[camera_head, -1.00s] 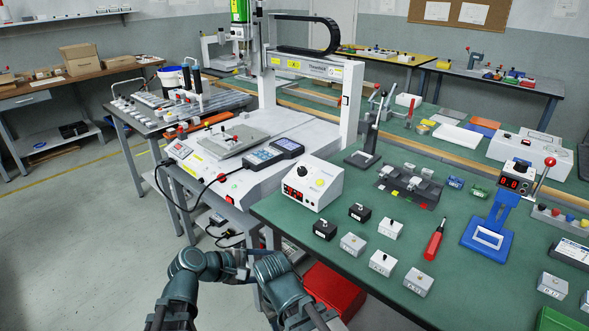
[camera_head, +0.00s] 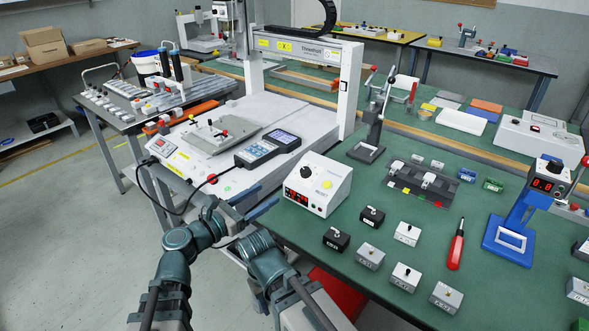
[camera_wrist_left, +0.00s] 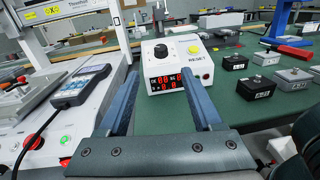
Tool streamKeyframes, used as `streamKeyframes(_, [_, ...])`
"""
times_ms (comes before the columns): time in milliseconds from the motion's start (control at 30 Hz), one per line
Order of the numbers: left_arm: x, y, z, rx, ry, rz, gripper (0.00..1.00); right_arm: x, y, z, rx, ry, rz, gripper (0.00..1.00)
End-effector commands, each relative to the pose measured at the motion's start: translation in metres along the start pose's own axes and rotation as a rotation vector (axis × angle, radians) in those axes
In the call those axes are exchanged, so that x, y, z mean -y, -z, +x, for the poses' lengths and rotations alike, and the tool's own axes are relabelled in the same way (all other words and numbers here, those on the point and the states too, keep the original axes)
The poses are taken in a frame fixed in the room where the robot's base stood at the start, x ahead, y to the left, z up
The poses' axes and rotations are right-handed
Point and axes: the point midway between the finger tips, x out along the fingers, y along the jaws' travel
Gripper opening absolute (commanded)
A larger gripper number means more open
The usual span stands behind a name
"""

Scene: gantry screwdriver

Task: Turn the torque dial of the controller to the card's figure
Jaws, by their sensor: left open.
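The controller (camera_head: 318,188) is a white box near the green bench's left front edge. It has a dark dial (camera_head: 308,171), a yellow button (camera_head: 327,184) and red digits too small to read surely. My left gripper (camera_head: 262,200) is open and empty, left of the controller and apart from it. In the left wrist view, the controller (camera_wrist_left: 178,68) stands beyond the gap between the spread fingers (camera_wrist_left: 157,78), with its dial (camera_wrist_left: 161,51) clear of them. I cannot make out a card with a readable figure. My right gripper does not show.
A handheld pendant (camera_head: 268,147) with a cable lies on the white gantry base (camera_head: 290,108), left of the controller. Several small switch boxes (camera_head: 371,256) and a red screwdriver (camera_head: 456,245) lie to its right. A blue stand (camera_head: 512,235) is farther right.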

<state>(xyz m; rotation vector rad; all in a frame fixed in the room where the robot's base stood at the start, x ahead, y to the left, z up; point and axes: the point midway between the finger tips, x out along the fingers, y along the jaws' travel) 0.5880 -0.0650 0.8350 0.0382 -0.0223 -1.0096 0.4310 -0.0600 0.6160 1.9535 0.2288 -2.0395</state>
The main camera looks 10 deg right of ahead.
Motion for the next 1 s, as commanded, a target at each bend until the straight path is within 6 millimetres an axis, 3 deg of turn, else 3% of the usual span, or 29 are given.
streamKeyframes(133, [0.0,0.0,0.007,0.0,0.002,0.001,0.67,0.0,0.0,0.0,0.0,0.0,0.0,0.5])
streamKeyframes(267, [-0.001,0.0,0.026,-0.001,0.004,0.002,0.67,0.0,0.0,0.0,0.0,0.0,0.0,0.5])
streamKeyframes(700, [-0.001,0.0,0.112,-0.001,0.004,0.003,0.67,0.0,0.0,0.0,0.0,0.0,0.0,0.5])
streamKeyframes(1000, [0.0,0.0,0.137,-0.001,0.002,0.003,0.67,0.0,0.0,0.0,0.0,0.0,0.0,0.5])
